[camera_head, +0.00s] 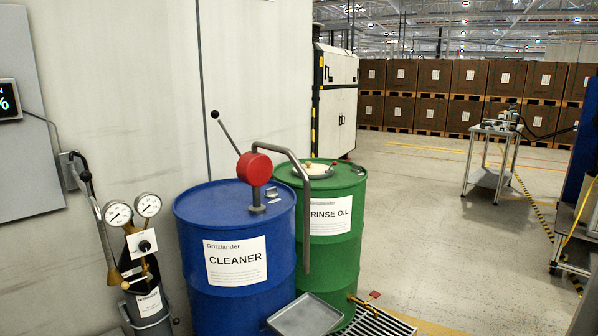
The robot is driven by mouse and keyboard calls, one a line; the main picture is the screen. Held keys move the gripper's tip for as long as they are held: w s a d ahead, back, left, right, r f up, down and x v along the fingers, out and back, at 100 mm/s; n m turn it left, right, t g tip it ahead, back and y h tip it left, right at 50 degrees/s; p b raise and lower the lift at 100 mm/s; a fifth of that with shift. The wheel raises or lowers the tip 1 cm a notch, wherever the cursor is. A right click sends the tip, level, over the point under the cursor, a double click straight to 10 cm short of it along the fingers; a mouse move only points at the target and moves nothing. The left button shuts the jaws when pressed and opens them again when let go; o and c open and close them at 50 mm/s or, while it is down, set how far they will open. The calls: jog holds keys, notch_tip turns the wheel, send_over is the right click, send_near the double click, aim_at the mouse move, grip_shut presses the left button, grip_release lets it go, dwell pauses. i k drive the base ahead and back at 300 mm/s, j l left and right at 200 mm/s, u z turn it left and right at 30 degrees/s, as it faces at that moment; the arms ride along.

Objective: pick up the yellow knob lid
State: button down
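A pale cream, round, lid-like object (316,171) lies on top of the green drum (330,240) labelled RINSE OIL. A small yellowish bump shows on it, but it is too small to tell whether this is a yellow knob. The bent grey pump pipe (304,215) passes in front of its left side. No other clear yellow knob lid shows. My gripper is not in view.
A blue drum (190,260) labelled CLEANER carries a red hand pump (254,168) with a raised lever. A grey tray (305,315) sits low in front. Gauges (133,211) stand at left. A small metal table (489,176) stands at right; floor between is clear.

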aim_at(314, 171)
jog(key=z, duration=0.2)
jog(key=u, duration=1.55)
jog(key=z, duration=1.55)
jog(key=i+l, duration=0.15)
jog(key=l, duration=0.2)
jog(key=i+l+u, duration=0.1)
jog(key=l, duration=0.25)
jog(key=i+l, duration=0.2)
jog(key=l, duration=0.15)
jog(key=i+l+u, duration=0.1)
jog(key=l, duration=0.25)
jog(key=i+l, duration=0.15)
jog(key=l, duration=0.25)
jog(key=j+u, duration=0.05)
